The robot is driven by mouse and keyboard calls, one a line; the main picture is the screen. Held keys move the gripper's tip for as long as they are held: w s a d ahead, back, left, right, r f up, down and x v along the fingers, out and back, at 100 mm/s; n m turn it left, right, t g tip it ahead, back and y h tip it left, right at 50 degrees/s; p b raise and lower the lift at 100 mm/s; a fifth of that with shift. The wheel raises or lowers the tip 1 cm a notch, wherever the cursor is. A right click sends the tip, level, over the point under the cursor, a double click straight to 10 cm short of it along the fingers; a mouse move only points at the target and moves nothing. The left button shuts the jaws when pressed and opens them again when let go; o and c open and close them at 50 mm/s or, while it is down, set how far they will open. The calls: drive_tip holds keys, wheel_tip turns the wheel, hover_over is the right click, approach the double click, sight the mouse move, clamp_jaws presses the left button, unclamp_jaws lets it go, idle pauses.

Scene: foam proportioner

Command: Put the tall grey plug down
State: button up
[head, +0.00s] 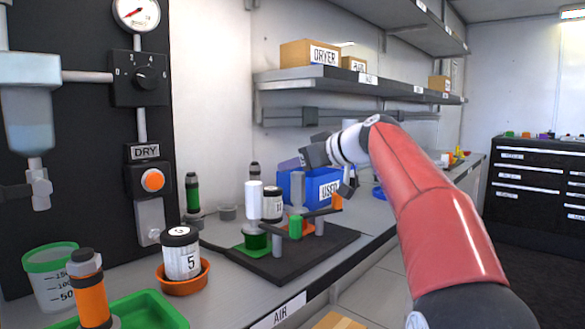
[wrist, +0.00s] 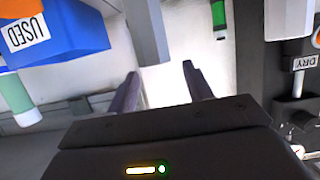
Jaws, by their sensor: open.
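My gripper (head: 290,163) is above the blue bin marked USED (head: 325,188), its fingers pointing left. In the wrist view my gripper (wrist: 160,82) has its two fingers apart, with nothing clearly held between them. A grey upright cylinder (head: 297,190), which looks like the tall grey plug, stands over a green piece (head: 295,226) on the dark stand (head: 300,258), below my gripper. I cannot tell whether it touches the green piece. In the wrist view a pale grey upright shape (wrist: 146,30) shows beyond the fingers; I cannot tell if it is the plug.
A white cylinder (head: 254,197) stands over a green container on the stand's left. A jar marked 5 (head: 182,255) sits in an orange dish (head: 184,283). A green tray (head: 150,312) and an orange bottle (head: 92,295) are front left. A shelf (head: 380,84) hangs above my gripper.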

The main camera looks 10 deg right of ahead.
drive_tip(key=v, duration=1)
drive_tip(key=shift+b, duration=0.45)
drive_tip(key=shift+f, duration=0.1)
